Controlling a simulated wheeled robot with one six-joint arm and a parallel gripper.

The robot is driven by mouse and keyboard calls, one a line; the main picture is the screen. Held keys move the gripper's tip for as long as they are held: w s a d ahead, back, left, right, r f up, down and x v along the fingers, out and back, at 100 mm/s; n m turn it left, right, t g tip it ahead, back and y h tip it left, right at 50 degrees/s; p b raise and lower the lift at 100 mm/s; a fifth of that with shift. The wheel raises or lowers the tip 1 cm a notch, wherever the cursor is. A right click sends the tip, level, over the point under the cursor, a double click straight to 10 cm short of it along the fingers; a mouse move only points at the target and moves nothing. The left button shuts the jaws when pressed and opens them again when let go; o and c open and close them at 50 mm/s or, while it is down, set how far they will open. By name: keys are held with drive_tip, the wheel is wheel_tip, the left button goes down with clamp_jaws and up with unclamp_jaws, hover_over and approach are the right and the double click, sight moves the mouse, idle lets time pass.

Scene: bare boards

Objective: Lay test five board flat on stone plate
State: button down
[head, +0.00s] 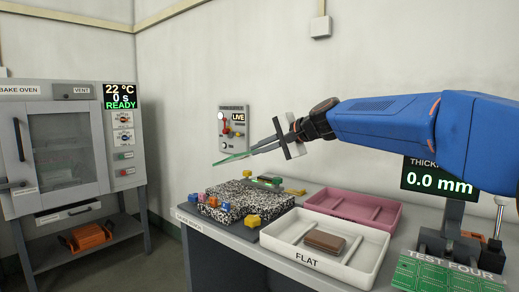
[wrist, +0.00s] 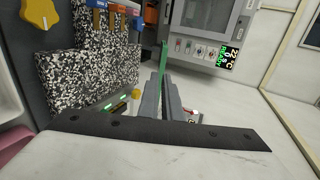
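My gripper (head: 258,151) is shut on a thin green board (head: 232,159), held by one end in the air above the back of the stone plate. In the wrist view the board (wrist: 164,56) shows nearly edge-on, beyond the fingertips (wrist: 164,78). I cannot read any label on it. The speckled black-and-white stone plate (head: 238,204) lies on the bench below and apart from the board. It also fills the left of the wrist view (wrist: 85,75).
Yellow knobs (head: 252,221) and small coloured blocks (head: 211,201) stand along the plate's edges. Right of it are a white FLAT tray (head: 357,272) holding a brown block (head: 325,241), and a pink tray (head: 372,210). A LIVE wall panel (head: 232,128) is behind; the oven (head: 62,145) is left.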

wheel_tip(320, 180, down, 8)
idle(0.8)
drive_tip(key=shift+f, duration=0.45)
unclamp_jaws()
idle(0.7)
drive_tip(key=shift+s+d, duration=0.1)
idle(0.3)
drive_tip(key=shift+s+d, duration=0.4)
drive_tip(key=shift+d, duration=0.1)
drive_tip(key=shift+r, duration=0.1)
drive_tip(key=shift+s+d+r+g+h, duration=0.1)
drive_tip(key=shift+d+r+g+h, duration=0.05)
drive_tip(key=shift+g+h, duration=0.25)
drive_tip(key=shift+s+d+r+g+h, duration=0.1)
drive_tip(key=shift+g+h, duration=0.2)
drive_tip(key=shift+h, duration=0.2)
drive_tip(key=shift+d, duration=0.1)
